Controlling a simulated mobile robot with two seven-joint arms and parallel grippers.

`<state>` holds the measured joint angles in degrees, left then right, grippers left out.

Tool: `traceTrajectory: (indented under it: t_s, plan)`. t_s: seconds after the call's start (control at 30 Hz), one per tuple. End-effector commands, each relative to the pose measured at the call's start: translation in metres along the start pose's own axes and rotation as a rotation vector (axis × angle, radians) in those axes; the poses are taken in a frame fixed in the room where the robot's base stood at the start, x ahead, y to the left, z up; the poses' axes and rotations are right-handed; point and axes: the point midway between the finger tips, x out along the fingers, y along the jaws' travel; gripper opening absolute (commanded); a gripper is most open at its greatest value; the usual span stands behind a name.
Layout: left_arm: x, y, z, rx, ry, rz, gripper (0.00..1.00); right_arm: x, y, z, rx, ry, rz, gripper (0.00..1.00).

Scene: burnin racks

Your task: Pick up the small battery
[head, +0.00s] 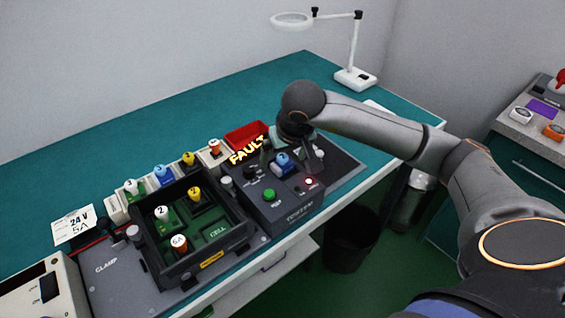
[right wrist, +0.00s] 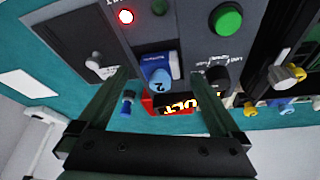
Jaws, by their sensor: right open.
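No object is plainly marked as the small battery; I cannot tell which one it is. A blue piece with a white part and a "2" label (right wrist: 158,72) sits on the dark tester box. It also shows in the head view (head: 283,162), just below my right gripper (head: 292,148). In the right wrist view my right gripper (right wrist: 162,88) is open, and the blue piece shows between its two fingers, apart from both. Several coloured, numbered pieces stand in the dark tray marked CELL (head: 222,262) and in the row behind it. My left gripper is not in view.
The tester has a green button (head: 269,195), a lit red lamp (head: 309,181) and a glowing FAULT sign (head: 248,150). A red bin (head: 243,133) stands behind it. A magnifier lamp (head: 355,78) stands at the back. The teal table (head: 190,115) is clear behind the row.

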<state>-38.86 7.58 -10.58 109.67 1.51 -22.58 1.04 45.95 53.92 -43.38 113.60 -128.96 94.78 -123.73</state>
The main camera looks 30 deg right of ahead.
Motion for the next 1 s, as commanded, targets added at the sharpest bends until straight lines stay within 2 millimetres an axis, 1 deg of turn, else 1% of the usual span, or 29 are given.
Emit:
traceTrajectory:
  t_s: [0.03, 0.1, 0.3, 0.33, 1.0]
  plan:
    - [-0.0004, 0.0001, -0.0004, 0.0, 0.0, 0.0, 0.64, 0.0047, 0.0, 0.0005, 0.0, -0.002, 0.001, 1.0]
    - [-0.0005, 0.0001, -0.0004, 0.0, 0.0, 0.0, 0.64, 0.0077, -0.0002, 0.0003, -0.001, 0.0, 0.0, 1.0]
    - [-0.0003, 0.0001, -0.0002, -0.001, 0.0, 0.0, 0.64, 0.0084, -0.0003, 0.0002, -0.002, 0.001, 0.0, 1.0]
    - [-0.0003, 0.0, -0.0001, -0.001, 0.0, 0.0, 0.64, 0.0084, -0.0003, 0.0002, -0.002, 0.001, 0.0, 0.98]
    - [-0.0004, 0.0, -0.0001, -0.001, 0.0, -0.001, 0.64, 0.008, -0.0001, 0.0002, -0.001, 0.001, 0.0, 0.22]
